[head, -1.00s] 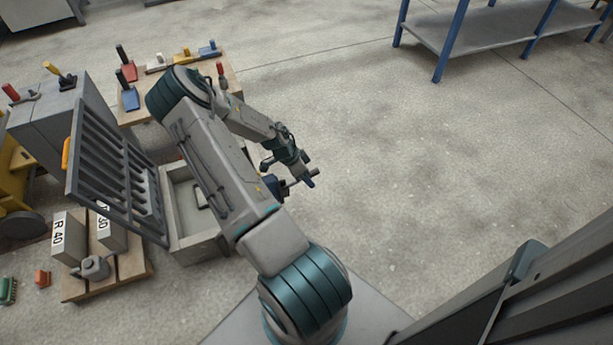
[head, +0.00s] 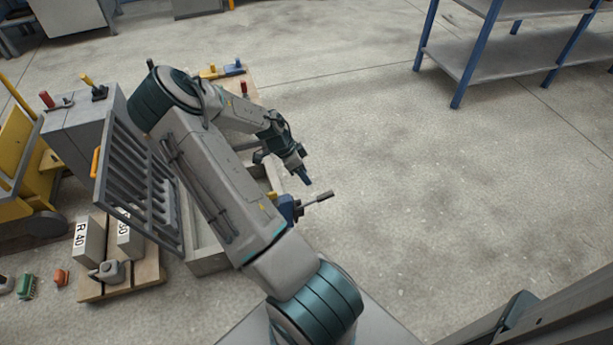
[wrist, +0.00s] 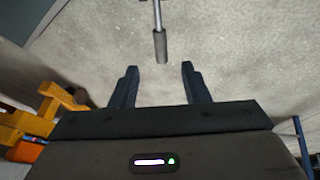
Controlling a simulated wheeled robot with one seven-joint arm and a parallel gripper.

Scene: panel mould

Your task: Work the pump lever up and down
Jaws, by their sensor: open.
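The pump (head: 287,208) is a small blue body at the right side of a grey box-like mould, partly hidden behind my arm in the head view. Its lever (head: 318,199) is a thin rod with a dark grip, sticking out to the right. In the wrist view the lever grip (wrist: 160,46) lies ahead of the fingertips, roughly in line with the gap between them. My gripper (head: 305,179) is open and empty, just above the lever in the head view. It also shows open in the wrist view (wrist: 158,70). No contact with the lever shows.
A grey slatted grille (head: 138,182) stands tilted open on the mould (head: 208,262). Behind it is a grey cabinet (head: 80,130) with levers. A pallet (head: 148,275) holds weights at the left. A blue-legged shelf (head: 500,75) stands back right; the floor between is clear.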

